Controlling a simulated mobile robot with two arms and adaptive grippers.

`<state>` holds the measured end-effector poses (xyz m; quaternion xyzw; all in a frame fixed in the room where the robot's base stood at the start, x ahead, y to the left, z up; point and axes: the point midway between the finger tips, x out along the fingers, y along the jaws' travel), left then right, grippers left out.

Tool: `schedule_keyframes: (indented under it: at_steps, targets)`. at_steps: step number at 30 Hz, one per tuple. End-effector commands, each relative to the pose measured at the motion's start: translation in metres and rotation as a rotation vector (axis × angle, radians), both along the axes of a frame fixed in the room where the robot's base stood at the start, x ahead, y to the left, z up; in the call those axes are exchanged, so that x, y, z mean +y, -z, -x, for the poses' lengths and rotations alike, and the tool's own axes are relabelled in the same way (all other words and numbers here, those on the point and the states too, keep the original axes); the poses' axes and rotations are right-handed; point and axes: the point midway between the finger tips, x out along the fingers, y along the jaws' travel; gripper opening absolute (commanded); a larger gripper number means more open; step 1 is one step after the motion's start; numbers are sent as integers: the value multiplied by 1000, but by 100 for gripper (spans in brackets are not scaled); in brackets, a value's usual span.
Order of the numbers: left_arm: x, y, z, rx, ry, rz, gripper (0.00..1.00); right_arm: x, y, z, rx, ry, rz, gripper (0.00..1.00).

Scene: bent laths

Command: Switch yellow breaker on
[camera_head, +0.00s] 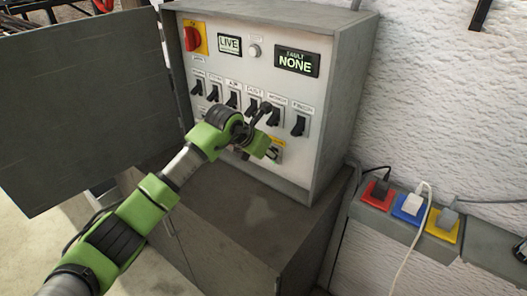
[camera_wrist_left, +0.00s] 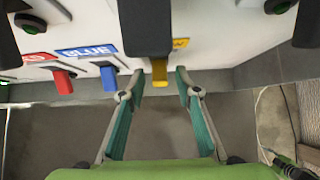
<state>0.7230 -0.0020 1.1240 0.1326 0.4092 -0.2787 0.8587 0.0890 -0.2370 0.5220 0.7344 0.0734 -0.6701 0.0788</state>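The yellow breaker lever (camera_wrist_left: 159,70) shows in the left wrist view at the lower edge of the panel, partly hidden by a black switch handle (camera_wrist_left: 146,25). It appears to point down. My left gripper (camera_wrist_left: 160,78) is open, one fingertip on each side of the yellow lever; contact cannot be told. In the head view, my left gripper (camera_head: 272,153) is at the lower right of the panel (camera_head: 222,68) and hides most of the lower breakers. The red lever (camera_wrist_left: 65,80) and blue lever (camera_wrist_left: 109,79) are left of the yellow one. My right gripper is not in view.
Black switches (camera_head: 299,125) line the panel above my gripper. Displays read "LIVE" (camera_head: 229,43) and "NONE" (camera_head: 297,62). The open cabinet door (camera_head: 85,100) stands at left. Red (camera_head: 366,196), blue (camera_head: 402,213) and yellow (camera_head: 437,230) sockets with cables are at right.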

Motion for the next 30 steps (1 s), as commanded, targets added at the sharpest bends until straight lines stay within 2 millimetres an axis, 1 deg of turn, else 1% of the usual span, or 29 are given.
schedule_keyframes:
  at_steps: [5,12,18,23,30]
  targets:
    - [9,-18,10,-4,0,-1,31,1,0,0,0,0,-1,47]
    - [28,-59,36,-6,0,-1,31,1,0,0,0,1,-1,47]
    - [39,-82,53,-3,1,0,31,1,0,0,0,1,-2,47]
    - [43,-90,59,0,-1,-1,31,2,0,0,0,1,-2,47]
    - [43,-90,59,1,0,-1,31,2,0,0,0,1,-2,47]
